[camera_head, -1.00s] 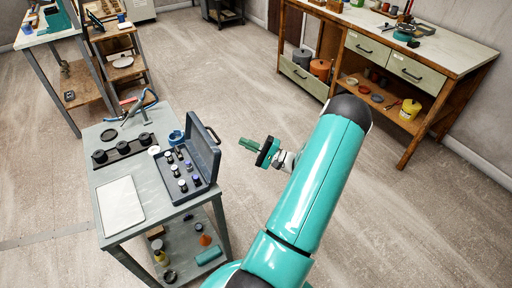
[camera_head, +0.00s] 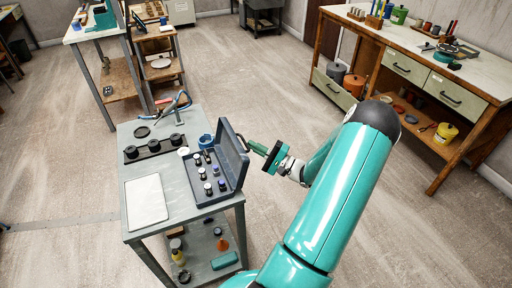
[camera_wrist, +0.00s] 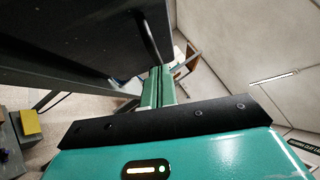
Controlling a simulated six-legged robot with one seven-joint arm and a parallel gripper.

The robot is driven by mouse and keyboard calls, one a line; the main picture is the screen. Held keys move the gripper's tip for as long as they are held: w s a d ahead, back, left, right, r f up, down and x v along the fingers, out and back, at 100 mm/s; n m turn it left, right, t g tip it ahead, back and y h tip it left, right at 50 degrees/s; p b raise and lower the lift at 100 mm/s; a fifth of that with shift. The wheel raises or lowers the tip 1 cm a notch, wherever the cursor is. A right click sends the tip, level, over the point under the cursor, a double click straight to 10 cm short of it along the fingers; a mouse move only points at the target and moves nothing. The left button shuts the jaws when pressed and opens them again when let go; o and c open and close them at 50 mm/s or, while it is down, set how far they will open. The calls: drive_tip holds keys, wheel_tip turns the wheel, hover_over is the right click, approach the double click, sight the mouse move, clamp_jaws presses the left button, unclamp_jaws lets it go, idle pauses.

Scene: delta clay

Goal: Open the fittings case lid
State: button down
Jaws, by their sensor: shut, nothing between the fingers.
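The fittings case (camera_head: 210,200) stands on a grey bench in the head view, with several small dark and pale fittings in it. Its grey lid (camera_head: 231,155) is raised and stands up along the right side. A dark handle (camera_head: 243,143) sticks out from the lid's outer side. My gripper (camera_head: 257,148), with green fingers, is shut and empty beside this handle, on the lid's outer side. Contact cannot be told. In the wrist view, the lid's dark outer face (camera_wrist: 75,40) and the handle (camera_wrist: 146,35) lie close to the shut fingers (camera_wrist: 158,88).
The grey bench (camera_head: 135,240) also holds a white panel (camera_head: 146,200), a black holder with round pieces (camera_head: 155,147) and a blue ring-shaped thing (camera_head: 206,140). A wooden workbench (camera_head: 480,85) stands at the right. Open floor lies between the benches.

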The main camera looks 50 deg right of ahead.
sight(236, 151)
drive_tip(key=shift+w+a+r+n+g, duration=0.4)
drive_tip(key=shift+a+r+n+g, duration=0.25)
drive_tip(key=shift+r+n+g, duration=0.15)
drive_tip(key=shift+w+a+r+n+g, duration=0.35)
drive_tip(key=shift+a+r+n+g, duration=0.35)
drive_tip(key=shift+r+n, duration=0.15)
drive_tip(key=shift+s+d, duration=0.1)
